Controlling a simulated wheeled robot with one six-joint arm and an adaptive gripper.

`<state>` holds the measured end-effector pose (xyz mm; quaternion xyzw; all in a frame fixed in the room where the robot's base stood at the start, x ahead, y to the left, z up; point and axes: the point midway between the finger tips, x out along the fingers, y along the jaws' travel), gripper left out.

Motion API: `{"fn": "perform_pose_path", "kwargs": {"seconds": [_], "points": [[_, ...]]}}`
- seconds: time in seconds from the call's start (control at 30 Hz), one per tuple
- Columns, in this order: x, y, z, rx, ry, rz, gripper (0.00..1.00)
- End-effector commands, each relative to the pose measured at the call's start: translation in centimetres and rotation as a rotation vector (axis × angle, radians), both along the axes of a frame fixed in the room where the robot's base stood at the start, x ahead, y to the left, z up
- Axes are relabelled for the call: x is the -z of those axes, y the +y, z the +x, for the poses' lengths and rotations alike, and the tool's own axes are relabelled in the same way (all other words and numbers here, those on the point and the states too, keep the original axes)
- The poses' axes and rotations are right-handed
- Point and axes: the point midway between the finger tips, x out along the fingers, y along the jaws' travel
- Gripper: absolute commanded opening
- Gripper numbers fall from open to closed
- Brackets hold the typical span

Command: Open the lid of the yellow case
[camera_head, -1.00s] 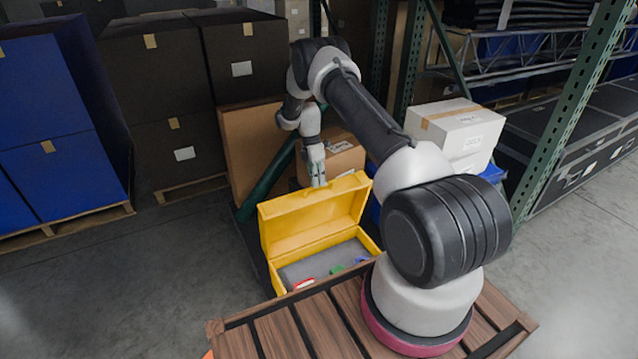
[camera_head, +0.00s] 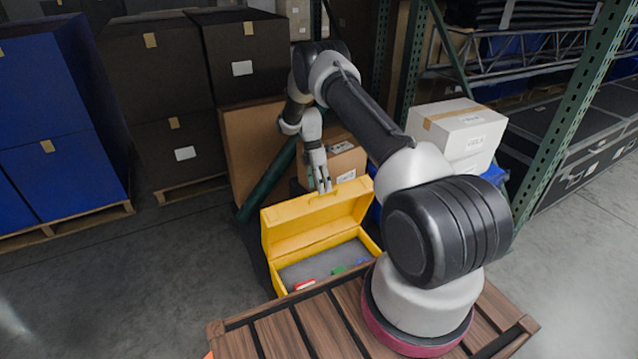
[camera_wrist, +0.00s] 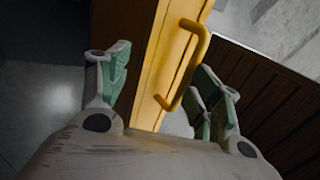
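The yellow case (camera_head: 292,262) stands with its hinged lid (camera_head: 318,222) raised, and its grey-lined inside shows. A red item (camera_head: 305,284), a green item (camera_head: 338,270) and a blue item (camera_head: 361,261) lie inside. My gripper (camera_head: 323,188) is at the lid's raised edge, by the yellow handle (camera_head: 322,196). In the wrist view my gripper (camera_wrist: 163,75) has its fingers spread apart. The handle (camera_wrist: 188,68) lies between them, nearer the right finger; I cannot tell whether they touch.
Cardboard boxes (camera_head: 250,150) stand close behind the case. A wooden slatted surface (camera_head: 280,333) lies in front, under my arm's base. A green shelf post (camera_head: 565,120) and white boxes (camera_head: 455,125) are at right. The floor (camera_head: 120,285) at left is clear.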

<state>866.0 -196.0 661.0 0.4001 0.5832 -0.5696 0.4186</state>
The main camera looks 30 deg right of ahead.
Motion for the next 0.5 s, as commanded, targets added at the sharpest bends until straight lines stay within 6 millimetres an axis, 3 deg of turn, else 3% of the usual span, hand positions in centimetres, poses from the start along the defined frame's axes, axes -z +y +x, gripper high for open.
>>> {"fn": "perform_pose_path", "kwargs": {"seconds": [0.07, 0.17, 0.5], "points": [[0.2, 0.0, 0.0, 0.000, -0.002, 0.000, 0.44], [-0.8, 0.0, 0.4, 0.000, -0.004, 0.000, 0.34], [-8.0, 0.1, 2.8, 0.000, -0.005, -0.001, 0.32]]}}
